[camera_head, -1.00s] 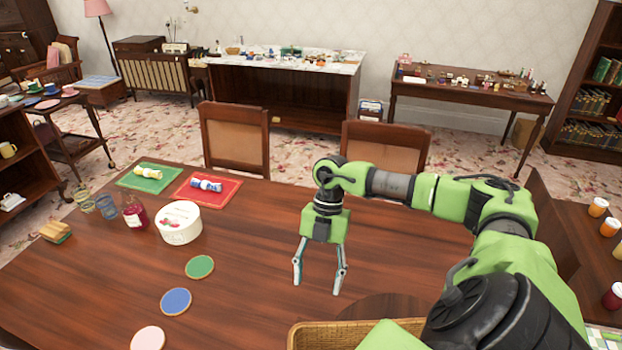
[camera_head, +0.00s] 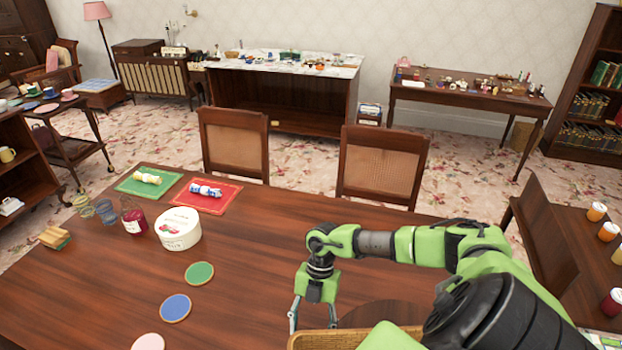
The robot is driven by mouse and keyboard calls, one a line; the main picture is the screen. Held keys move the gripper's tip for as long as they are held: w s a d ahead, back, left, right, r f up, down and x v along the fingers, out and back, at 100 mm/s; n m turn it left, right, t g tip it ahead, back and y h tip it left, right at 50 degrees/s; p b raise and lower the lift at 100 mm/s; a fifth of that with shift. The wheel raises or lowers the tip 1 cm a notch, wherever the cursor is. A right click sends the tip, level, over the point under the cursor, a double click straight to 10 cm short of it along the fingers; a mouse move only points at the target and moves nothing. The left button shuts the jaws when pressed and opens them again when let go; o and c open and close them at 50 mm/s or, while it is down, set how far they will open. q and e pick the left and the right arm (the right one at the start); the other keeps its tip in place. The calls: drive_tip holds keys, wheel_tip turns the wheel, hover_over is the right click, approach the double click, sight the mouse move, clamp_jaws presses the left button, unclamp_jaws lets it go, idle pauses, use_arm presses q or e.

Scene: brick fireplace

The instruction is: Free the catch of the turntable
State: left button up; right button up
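A dark round wooden disc (camera_head: 384,313), perhaps the turntable, lies on the table at the lower middle, partly hidden by my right arm and a wicker basket. No catch can be made out on it. My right gripper (camera_head: 312,327) points down just left of the disc, behind the basket's left end. Its two fingers are spread with nothing seen between them. The right fingertip is hidden by the basket rim. My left gripper is not in view.
The wicker basket (camera_head: 340,339) stands close in front of the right gripper.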

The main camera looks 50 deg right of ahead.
drive_tip(key=shift+s+a+f, duration=0.2)
drive_tip(key=shift+a+f, duration=0.1)
drive_tip(key=shift+f, duration=0.35)
drive_tip(key=c, duration=1.1)
drive_tip(key=shift+c, duration=0.2)
